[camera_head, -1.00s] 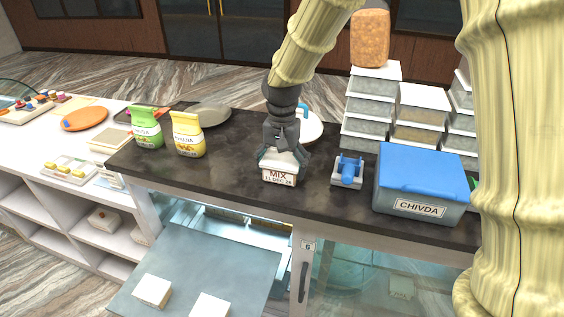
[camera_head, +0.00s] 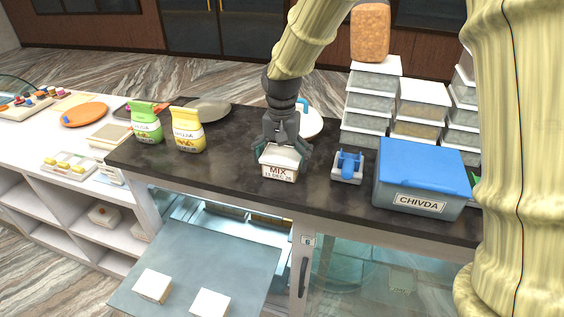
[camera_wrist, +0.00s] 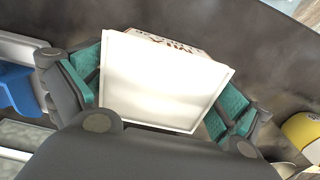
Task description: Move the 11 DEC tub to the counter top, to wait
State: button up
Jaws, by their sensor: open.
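The MIX tub labelled 11 DEC (camera_head: 279,166) is a small white-lidded box standing upright on the dark counter top (camera_head: 232,180), near its front edge. My gripper (camera_head: 283,150) is right above it and reaches down around it, with the fingers open on either side. In the wrist view the tub's white lid (camera_wrist: 160,82) fills the middle, between the teal finger pads of my gripper (camera_wrist: 160,90). Small gaps seem to show between pads and lid; the tub's lower part is hidden there.
A blue tape dispenser (camera_head: 347,167) and a blue-lidded CHIVDA box (camera_head: 423,178) stand to the right. Green (camera_head: 146,124) and yellow (camera_head: 187,130) pouches stand to the left. Stacked tubs (camera_head: 371,100) are behind. An open glass door or drawer with white boxes (camera_head: 153,286) lies below.

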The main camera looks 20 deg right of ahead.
aim_at(282, 156)
notch_tip(282, 156, up, 12)
jog(key=b, duration=0.5)
jog(key=shift+f, duration=0.15)
jog(key=shift+s+f, duration=0.1)
jog(key=shift+f, duration=0.05)
dwell(1.2)
